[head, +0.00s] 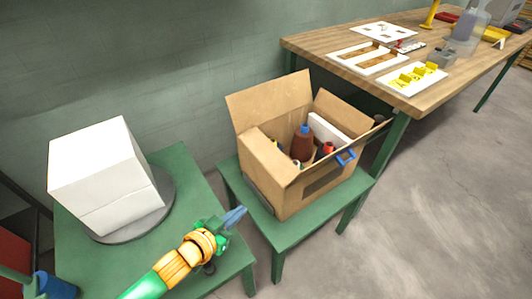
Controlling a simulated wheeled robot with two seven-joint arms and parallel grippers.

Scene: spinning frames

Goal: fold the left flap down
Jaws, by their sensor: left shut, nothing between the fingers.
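An open cardboard box (312,192) stands on a green stool, with its inside visible from above. A large flap (265,97) stands up at the box's back left, and another flap (340,108) stands up at its right. A panel (262,162) on the box's left side slopes down outside; I cannot tell whether it is a flap or the wall. My left gripper (236,216), with blue fingers, is shut and empty. It is in front of the box at its lower left, apart from it. My right gripper is not in view.
In the box are a brown bottle with a blue cap (302,143), a white slab (328,131) and a blue item (345,157) at the rim. A white block (105,172) sits on a grey disc at left. A wooden table (350,75) stands behind right.

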